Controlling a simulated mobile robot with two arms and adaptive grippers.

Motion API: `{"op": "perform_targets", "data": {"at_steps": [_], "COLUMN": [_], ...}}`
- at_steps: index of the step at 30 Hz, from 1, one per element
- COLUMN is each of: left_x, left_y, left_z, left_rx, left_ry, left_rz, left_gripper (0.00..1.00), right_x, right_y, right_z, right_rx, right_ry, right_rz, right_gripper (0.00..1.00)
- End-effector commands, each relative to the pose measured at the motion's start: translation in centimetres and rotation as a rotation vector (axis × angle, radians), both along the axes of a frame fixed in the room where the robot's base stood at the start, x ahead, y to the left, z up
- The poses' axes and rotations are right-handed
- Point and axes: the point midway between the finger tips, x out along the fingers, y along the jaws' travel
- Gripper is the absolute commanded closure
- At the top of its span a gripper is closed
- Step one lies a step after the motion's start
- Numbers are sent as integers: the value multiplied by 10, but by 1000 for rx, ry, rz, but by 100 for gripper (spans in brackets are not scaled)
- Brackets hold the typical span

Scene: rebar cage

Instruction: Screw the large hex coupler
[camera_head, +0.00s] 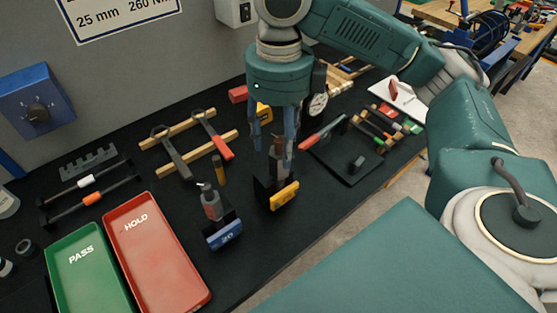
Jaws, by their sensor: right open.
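My right gripper (275,142) points down from the teal arm, with its fingers apart. It is over a dark stand with a yellow label (284,196). A dark grey coupler-like piece with a reddish top (279,150) stands upright on that stand and shows between and behind the fingers. I cannot tell whether the fingers touch it. A second grey piece (211,204) stands upright on a stand with a blue label marked 20 (224,235), to the left and nearer. Which piece is the large hex coupler is not clear. My left gripper is not in view.
A green PASS tray (86,274) and a red HOLD tray (157,255) lie at the lower left. Wooden bars with tools (190,145) lie behind. A small brass-coloured cylinder (218,170) stands between. A black board (350,158) lies right, near the table edge.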

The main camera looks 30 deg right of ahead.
Motion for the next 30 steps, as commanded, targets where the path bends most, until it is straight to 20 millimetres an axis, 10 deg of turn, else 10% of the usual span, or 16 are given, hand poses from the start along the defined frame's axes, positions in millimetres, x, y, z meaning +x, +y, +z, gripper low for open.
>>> {"op": "perform_targets", "data": {"at_steps": [9,20,27,30], "left_x": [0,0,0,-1], "left_y": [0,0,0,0], "left_z": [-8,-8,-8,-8], "left_rx": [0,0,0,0], "left_ry": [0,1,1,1], "left_rz": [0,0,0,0], "left_gripper": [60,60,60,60], "right_x": [0,0,1,1], "right_y": [0,0,0,0], "right_z": [-44,-51,-51,-51], "right_rx": [-1,-1,0,0], "right_ry": [1,-1,-2,-4], "right_rz": [0,1,0,-1], "right_gripper": [49,49,91,94]}}
